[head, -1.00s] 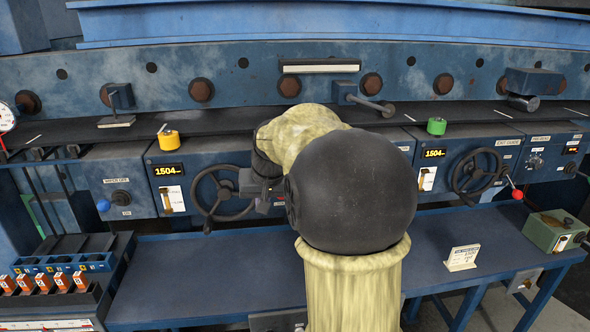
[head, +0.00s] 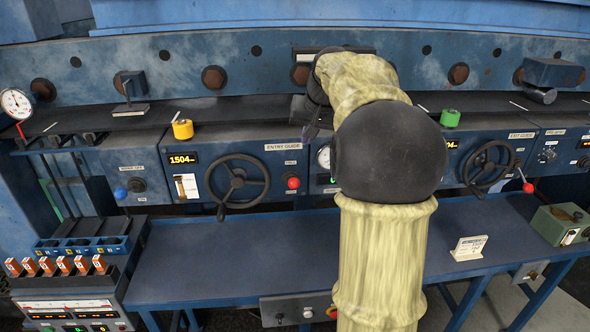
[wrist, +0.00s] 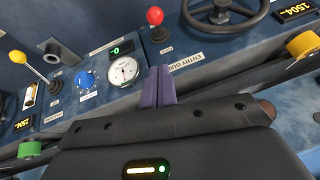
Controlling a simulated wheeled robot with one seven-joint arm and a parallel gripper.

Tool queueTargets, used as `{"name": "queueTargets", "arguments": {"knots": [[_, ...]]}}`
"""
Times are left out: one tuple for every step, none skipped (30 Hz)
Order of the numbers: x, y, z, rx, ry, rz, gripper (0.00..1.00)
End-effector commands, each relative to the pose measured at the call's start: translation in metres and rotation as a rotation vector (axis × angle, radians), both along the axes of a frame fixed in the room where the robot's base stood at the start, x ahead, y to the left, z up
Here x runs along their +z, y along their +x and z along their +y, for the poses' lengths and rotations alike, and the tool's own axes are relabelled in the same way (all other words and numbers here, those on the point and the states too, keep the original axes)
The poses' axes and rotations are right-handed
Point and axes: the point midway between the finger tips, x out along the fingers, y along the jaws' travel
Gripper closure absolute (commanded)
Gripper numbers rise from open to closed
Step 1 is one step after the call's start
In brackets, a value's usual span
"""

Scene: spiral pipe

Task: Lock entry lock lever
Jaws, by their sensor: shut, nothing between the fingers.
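A lever with a red knob (head: 292,183) stands on the entry guide panel, just right of the entry handwheel (head: 237,183). A small label above it is too small to read. In the wrist view the red-knobbed lever (wrist: 155,16) stands upright on a short dark stem at the top, beside the "ENTRY GUIDE" label. My gripper (head: 312,131) is above and slightly right of the red knob in the head view, apart from it. The purple fingers (wrist: 158,85) are together and empty. My forearm hides the middle panel in the head view.
The wrist view shows a gauge (wrist: 123,70), a blue knob (wrist: 87,79) and a yellow-knobbed lever (wrist: 18,57) nearby. A yellow cylinder (head: 182,129) and a green one (head: 450,118) sit on the ledge. The blue bench (head: 230,250) below is mostly clear.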

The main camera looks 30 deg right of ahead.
Motion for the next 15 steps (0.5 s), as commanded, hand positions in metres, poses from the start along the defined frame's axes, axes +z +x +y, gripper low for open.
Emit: {"name": "queueTargets", "arguments": {"knots": [[-0.004,0.003,0.000,0.001,0.001,0.003,1.00],[-0.007,0.004,0.000,0.001,0.002,0.004,1.00],[-0.012,0.007,0.000,0.001,0.002,0.005,1.00],[-0.016,0.009,0.000,0.001,0.002,0.005,1.00],[-0.021,0.012,0.000,0.000,0.003,0.005,1.00],[-0.026,0.015,-0.001,0.000,0.003,0.005,1.00],[-0.031,0.018,-0.001,0.000,0.002,0.004,1.00],[-0.036,0.021,-0.001,0.000,0.003,0.006,1.00],[-0.041,0.024,-0.001,0.000,0.003,0.005,1.00],[-0.046,0.027,-0.001,0.000,0.003,0.005,1.00],[-0.051,0.030,-0.002,0.000,0.003,0.005,1.00],[-0.057,0.033,-0.002,0.001,0.002,0.005,1.00],[-0.061,0.035,-0.002,0.001,0.003,0.006,1.00],[-0.066,0.039,-0.002,0.001,0.002,0.005,1.00],[-0.072,0.042,-0.002,0.002,0.003,0.005,1.00]]}}
